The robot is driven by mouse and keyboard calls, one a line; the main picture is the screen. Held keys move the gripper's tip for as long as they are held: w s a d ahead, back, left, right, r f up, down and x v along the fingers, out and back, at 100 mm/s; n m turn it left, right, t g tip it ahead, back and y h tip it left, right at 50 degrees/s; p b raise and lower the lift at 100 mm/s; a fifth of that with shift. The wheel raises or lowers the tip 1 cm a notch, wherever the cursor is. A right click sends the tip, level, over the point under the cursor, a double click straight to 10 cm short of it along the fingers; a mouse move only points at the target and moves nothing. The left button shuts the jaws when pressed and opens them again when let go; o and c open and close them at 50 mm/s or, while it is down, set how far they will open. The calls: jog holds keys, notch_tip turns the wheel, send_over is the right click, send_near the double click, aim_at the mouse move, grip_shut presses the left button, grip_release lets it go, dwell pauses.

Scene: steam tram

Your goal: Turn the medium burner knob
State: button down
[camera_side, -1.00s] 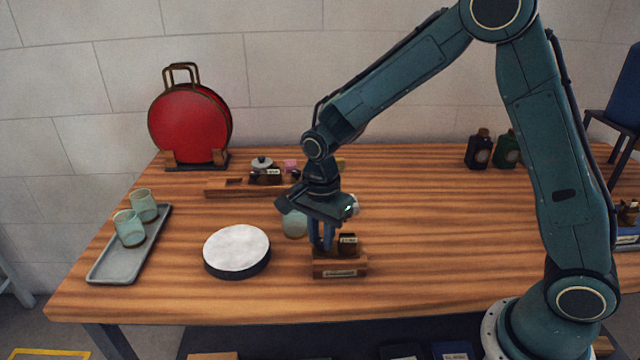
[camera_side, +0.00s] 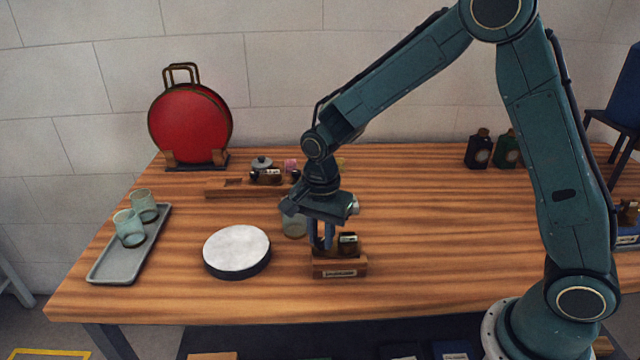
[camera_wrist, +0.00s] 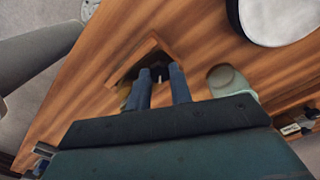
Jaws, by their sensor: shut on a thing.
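I cannot make out a burner or a burner knob in either view. My gripper (camera_side: 321,238) points down at the left part of a small wooden stand (camera_side: 340,270) with a label on its front. Its fingers (camera_wrist: 162,84) are shut on a small dark thing, mostly hidden between them. The wrist view shows the stand's corner (camera_wrist: 152,42) just beyond the fingertips. A small dark bottle with a pale label (camera_side: 348,241) sits in the stand, right of the fingers.
A pale glass jar (camera_side: 294,224) stands close behind my gripper. A round white-topped disc (camera_side: 237,248) lies left of the stand. Further left is a grey tray (camera_side: 110,266) with two glasses (camera_side: 130,227). A wooden rack (camera_side: 222,189) is behind. The table's right middle is clear.

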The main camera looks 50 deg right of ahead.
jog(key=n, duration=1.3)
jog(key=shift+n, duration=0.4)
jog(key=n, duration=1.3)
jog(key=c, duration=1.2)
grip_release()
jog(key=shift+c, duration=0.2)
jog(key=shift+r, duration=0.1)
